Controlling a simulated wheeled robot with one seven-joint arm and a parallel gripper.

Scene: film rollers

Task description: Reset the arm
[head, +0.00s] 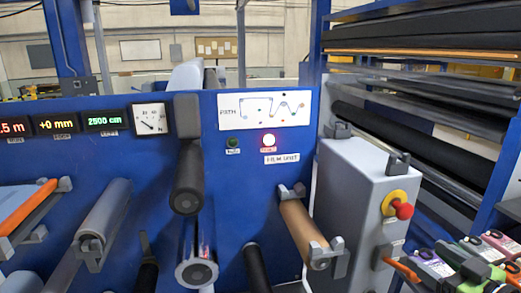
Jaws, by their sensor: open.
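I cannot make out my arm or my gripper in the head view. The machine in front of me is a blue upright panel (240,190) with rollers sticking out towards me. A dark roller (189,155) is at the centre, with a shiny metal roller (195,245) below it. A brown roller (303,232) sits in grey end brackets at the lower right of the panel.
A grey cabinet (352,185) with a red stop knob (402,210) stands at the right. Several small coloured packs (432,264) lie at the lower right corner. Black rolls (425,40) fill a rack behind. A red lamp (269,140) is lit on the panel.

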